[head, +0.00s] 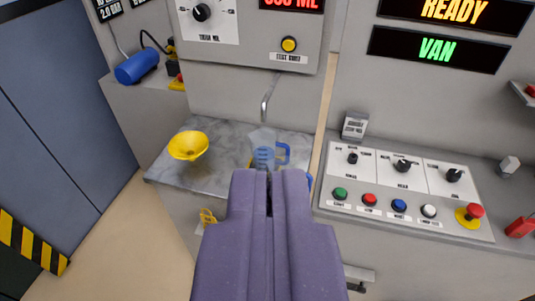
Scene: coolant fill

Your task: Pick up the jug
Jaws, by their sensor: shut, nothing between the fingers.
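The jug (264,141) is clear with a blue handle (283,153) on its right side. It stands on the grey marbled counter (215,178), under the metal spout (267,103). My purple gripper (269,174) is in the lower middle of the view, its fingers pointing toward the jug. The fingers are shut with nothing between them. The fingertips overlap the jug's lower part in the picture, so its base is partly hidden. I cannot tell how far the fingertips are from the jug.
A yellow funnel (188,145) sits on the counter left of the jug. A control panel (405,195) with buttons and knobs stands to the right. A dispenser box (255,30) hangs above. A blue cylinder (137,66) lies at the upper left. Floor (120,240) is open at the lower left.

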